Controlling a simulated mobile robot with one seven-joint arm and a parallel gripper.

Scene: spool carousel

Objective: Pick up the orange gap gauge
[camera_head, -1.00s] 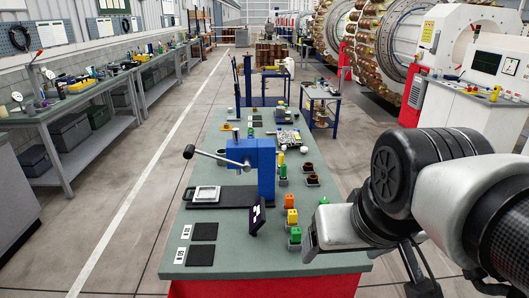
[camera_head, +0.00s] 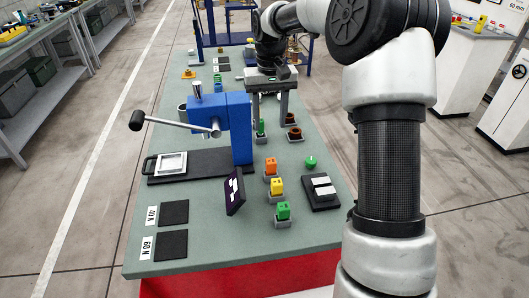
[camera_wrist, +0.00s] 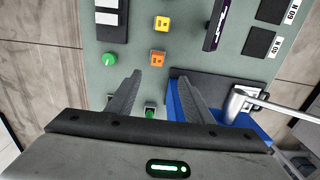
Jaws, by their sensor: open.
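The orange gap gauge (camera_head: 270,166) is a small block standing on a grey base on the green bench, behind a yellow gauge (camera_head: 277,186) and a green gauge (camera_head: 284,210). My gripper (camera_head: 269,118) is beyond the orange gauge and above the bench, fingers pointing down. It is open and empty. In the wrist view, the orange gauge (camera_wrist: 157,57) lies ahead of the fingertips, roughly centred between them, with the yellow gauge (camera_wrist: 162,23) farther off. Another green gauge (camera_wrist: 150,111) shows between the fingers, lower down.
A blue press (camera_head: 222,122) with a long lever stands left of my gripper. A small dark display (camera_head: 234,192) stands left of the gauges. A green knob (camera_head: 310,162) and a black block with white pads (camera_head: 322,198) are to the right. Brown cups (camera_head: 294,134) sit behind.

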